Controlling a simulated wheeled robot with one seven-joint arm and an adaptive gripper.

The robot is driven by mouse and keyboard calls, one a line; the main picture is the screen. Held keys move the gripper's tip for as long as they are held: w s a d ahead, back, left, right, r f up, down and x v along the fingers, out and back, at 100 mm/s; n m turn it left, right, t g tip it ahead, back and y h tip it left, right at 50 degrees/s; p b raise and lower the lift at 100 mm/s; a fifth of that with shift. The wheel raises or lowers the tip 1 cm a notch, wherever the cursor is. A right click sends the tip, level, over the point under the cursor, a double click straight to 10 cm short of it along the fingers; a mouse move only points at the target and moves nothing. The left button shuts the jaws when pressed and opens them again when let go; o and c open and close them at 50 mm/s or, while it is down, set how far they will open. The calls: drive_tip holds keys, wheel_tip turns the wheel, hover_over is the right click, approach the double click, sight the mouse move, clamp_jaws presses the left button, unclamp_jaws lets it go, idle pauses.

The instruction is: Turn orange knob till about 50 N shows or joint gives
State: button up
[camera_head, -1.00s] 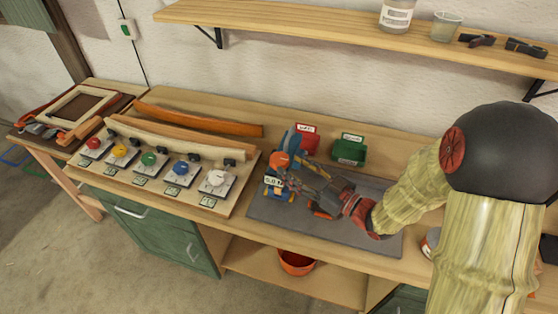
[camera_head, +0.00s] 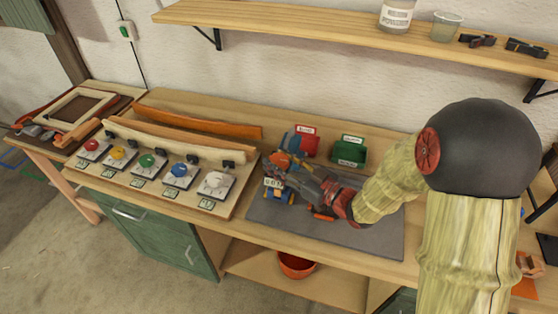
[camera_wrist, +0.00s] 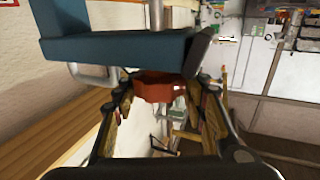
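The orange knob (camera_wrist: 157,88) sits between my gripper's two fingers in the wrist view, below the blue body of the test stand (camera_wrist: 125,48). In the head view the blue test stand (camera_head: 277,190) stands on the dark mat, with my gripper (camera_head: 291,168) at its upper part, hiding much of it. The fingers stand close on both sides of the knob; I cannot tell whether they press on it. The small white display (camera_head: 273,183) on the stand is partly hidden and seems to read near zero. The joint under test cannot be made out.
A red bin (camera_head: 305,141) and a green bin (camera_head: 348,150) stand behind the dark mat (camera_head: 375,235). To the left is a board (camera_head: 125,178) with several coloured knobs and displays. Bent laths (camera_head: 200,120) lie behind it. A shelf (camera_head: 330,38) runs above.

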drive_tip(key=c, duration=0.5)
